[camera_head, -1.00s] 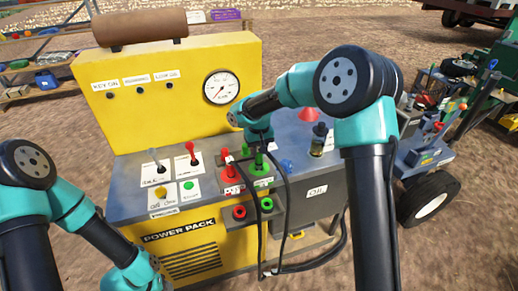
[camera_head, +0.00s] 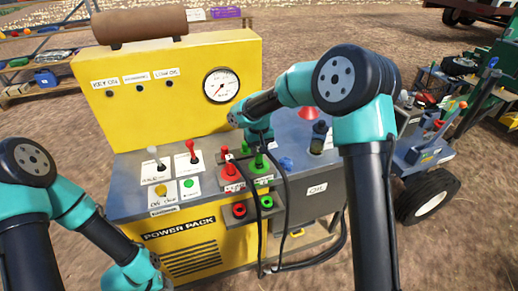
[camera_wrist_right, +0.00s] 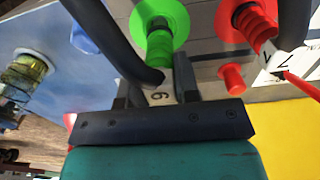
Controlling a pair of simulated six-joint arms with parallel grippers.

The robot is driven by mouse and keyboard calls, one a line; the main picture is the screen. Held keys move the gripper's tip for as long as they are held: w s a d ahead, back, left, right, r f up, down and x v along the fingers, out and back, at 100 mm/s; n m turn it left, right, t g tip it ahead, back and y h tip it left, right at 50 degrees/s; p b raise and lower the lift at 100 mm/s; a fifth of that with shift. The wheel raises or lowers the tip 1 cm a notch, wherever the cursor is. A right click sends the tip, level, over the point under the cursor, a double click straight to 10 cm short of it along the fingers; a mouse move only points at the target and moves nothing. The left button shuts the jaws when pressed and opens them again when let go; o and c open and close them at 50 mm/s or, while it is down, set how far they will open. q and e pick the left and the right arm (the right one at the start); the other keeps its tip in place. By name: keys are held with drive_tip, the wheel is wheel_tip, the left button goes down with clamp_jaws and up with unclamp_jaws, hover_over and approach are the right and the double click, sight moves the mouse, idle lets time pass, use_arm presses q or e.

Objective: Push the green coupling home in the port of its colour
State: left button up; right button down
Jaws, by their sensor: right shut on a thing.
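The green coupling (camera_wrist_right: 160,45) is ribbed, with a black hose at its near end. In the right wrist view it points into the round green port (camera_wrist_right: 176,14), its tip inside the ring; I cannot tell how deep it sits. My right gripper (camera_wrist_right: 152,88) is shut on its hose end, beside a white tag (camera_wrist_right: 160,97) with a figure on it. In the head view the green coupling (camera_head: 259,162) stands at the green plate on the console, below my right gripper (camera_head: 259,144), which is partly hidden.
A red coupling (camera_head: 231,170) with its own hose stands just left of the green one. Red and green rings (camera_head: 239,209) sit on the front ledge below. Switches (camera_head: 194,152) stand to the left, a dark-capped bottle (camera_head: 318,138) to the right. Black hoses hang in front.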

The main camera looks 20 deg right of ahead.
drive_tip(key=shift+f, duration=1.15)
idle(4.3)
drive_tip(key=shift+c, duration=1.9)
unclamp_jaws()
drive_tip(key=shift+r, duration=0.1)
drive_tip(key=shift+r, duration=3.45)
